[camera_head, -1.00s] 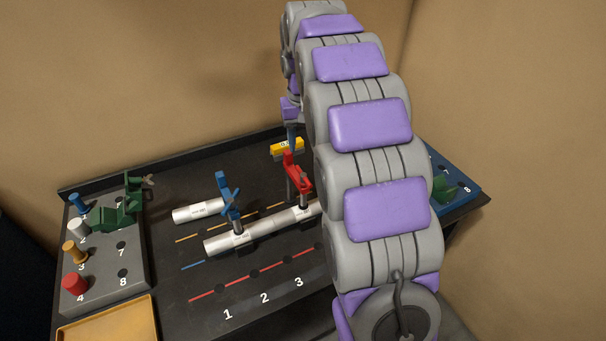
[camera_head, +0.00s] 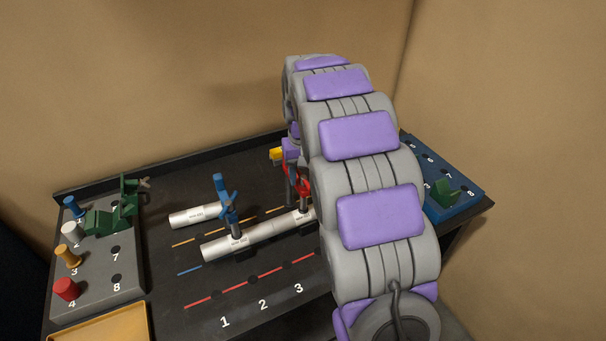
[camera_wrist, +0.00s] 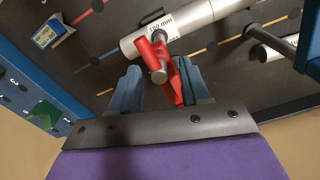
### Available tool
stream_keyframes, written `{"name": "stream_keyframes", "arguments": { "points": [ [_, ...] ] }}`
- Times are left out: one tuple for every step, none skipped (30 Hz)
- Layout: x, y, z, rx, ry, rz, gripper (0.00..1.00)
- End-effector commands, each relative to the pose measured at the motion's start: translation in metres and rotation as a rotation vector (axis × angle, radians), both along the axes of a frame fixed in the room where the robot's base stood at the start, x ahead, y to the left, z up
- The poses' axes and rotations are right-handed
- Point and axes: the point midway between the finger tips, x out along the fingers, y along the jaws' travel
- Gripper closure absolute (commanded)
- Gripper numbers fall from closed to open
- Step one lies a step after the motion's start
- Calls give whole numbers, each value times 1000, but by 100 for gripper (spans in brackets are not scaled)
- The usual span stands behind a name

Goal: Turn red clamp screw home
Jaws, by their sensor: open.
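The red clamp (camera_head: 304,184) stands at the right part of the long silver pipe (camera_head: 262,231). In the head view my arm partly hides it. In the wrist view the red clamp (camera_wrist: 160,58) shows with its grey screw end, near the pipe (camera_wrist: 190,20) labelled 180 mm. My gripper (camera_wrist: 158,88) is open, with one blue finger on each side of the red clamp. I cannot tell whether either finger touches it. The right finger looks closer to the red part than the left one.
A blue clamp (camera_head: 226,196) stands on the same pipe to the left. A grey rack (camera_head: 97,283) with coloured pegs and a green clamp (camera_head: 112,215) is at the left. A blue rack (camera_head: 465,192) is at the right. A yellow tray (camera_head: 105,325) lies at the front left.

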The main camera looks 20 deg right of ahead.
Motion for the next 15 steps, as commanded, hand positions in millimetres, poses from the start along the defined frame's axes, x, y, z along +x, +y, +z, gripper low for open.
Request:
{"name": "stream_keyframes", "arguments": {
  "points": [
    [0, 0, 0, 0, 0, 0, 56],
    [0, 0, 0, 0, 0, 0, 59],
    [0, 0, 0, 0, 0, 0, 62],
    [0, 0, 0, 0, 0, 0, 65],
    [0, 0, 0, 0, 0, 0, 68],
    [0, 0, 0, 0, 0, 0, 72],
    [0, 0, 0, 0, 0, 0, 75],
    [0, 0, 0, 0, 0, 0, 78],
    [0, 0, 0, 0, 0, 0, 82],
    [0, 0, 0, 0, 0, 0, 84],
    [0, 0, 0, 0, 0, 0, 87],
    [0, 0, 0, 0, 0, 0, 91],
    [0, 0, 0, 0, 0, 0, 94],
    [0, 0, 0, 0, 0, 0, 97],
    [0, 0, 0, 0, 0, 0, 100]
  ]
}}
